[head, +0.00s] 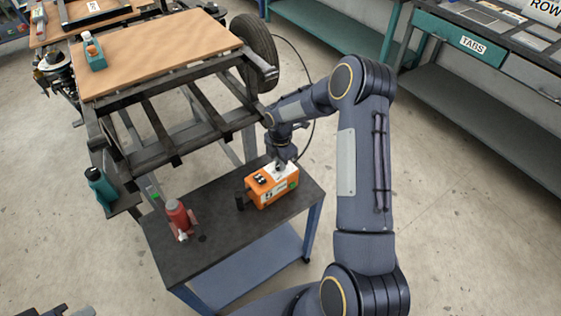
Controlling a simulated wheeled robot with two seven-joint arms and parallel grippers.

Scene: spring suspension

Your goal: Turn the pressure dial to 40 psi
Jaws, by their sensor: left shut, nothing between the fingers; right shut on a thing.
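An orange and white box (272,187), which looks like the pressure unit, sits on the dark top of a small cart (215,250). My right gripper (282,163) reaches down onto its white top at the back and is shut there on a small part, which I take to be the pressure dial. The gripper hides the dial, and its marks and setting cannot be read. Two small dark knobs show on the box's top. My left gripper (70,312) shows only as a dark sliver at the bottom left edge, shut, empty and far from the box.
A metal frame with a wooden board (160,50) and tyre (257,50) is behind. The floor at right is clear.

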